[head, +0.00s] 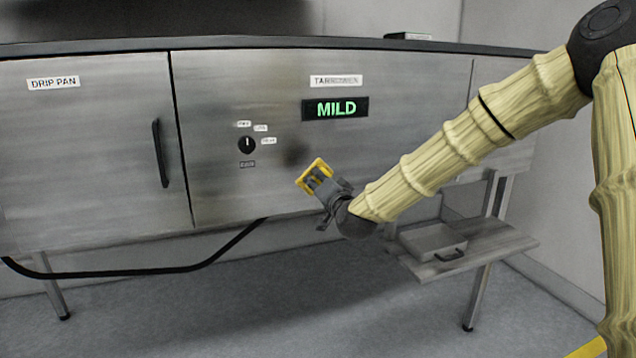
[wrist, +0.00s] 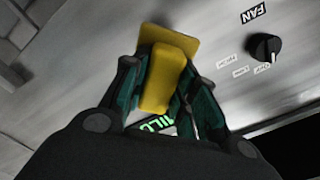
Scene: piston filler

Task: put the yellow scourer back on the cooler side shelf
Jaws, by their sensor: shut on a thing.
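The yellow scourer (head: 316,170) is held in my gripper (head: 325,183), in front of the steel cabinet's middle panel, below and right of the dial. In the wrist view the scourer (wrist: 160,78) has a flat yellow plate and a block-like grip, and the fingers of my gripper (wrist: 160,92) close on both sides of that grip. A side shelf (head: 490,248) is at the lower right, under the cabinet and below my arm. I cannot tell whether it is the cooler side shelf. My arm hides part of the area above it.
The cabinet has a dial (head: 247,145), a green "MILD" display (head: 335,108) and a drip pan door handle (head: 160,153). A black hose (head: 130,270) hangs below.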

